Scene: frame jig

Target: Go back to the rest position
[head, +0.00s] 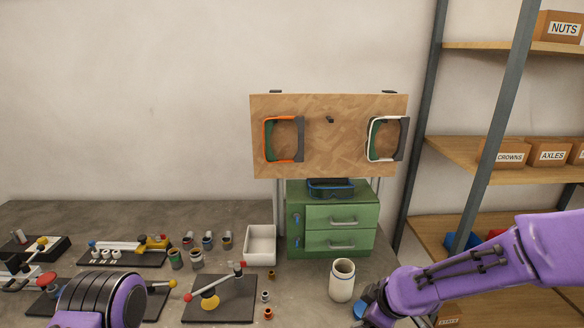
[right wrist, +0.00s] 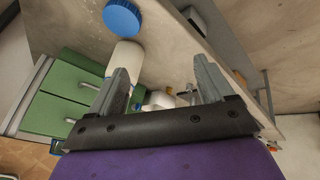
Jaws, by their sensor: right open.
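My right arm comes in from the right in the head view, and its gripper is out of sight at the bottom edge. In the right wrist view my right gripper (right wrist: 160,68) is open, its two grey fingers apart with nothing held between them. A cream cylindrical jar (head: 342,280) stands upright on the bench left of my right wrist. It also shows in the right wrist view (right wrist: 125,57), beyond one finger. A round blue disc (right wrist: 122,18) lies close to it. Only a purple and black part of my left arm shows at the lower left; its gripper is not visible.
A green drawer cabinet (head: 296,247) stands at the back, below a wooden board (head: 330,165) with two framed tools. A white tray (head: 261,259), small cans and several clamp jigs (head: 218,306) cover the bench's left and middle. Shelves with boxes (head: 505,152) stand at right.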

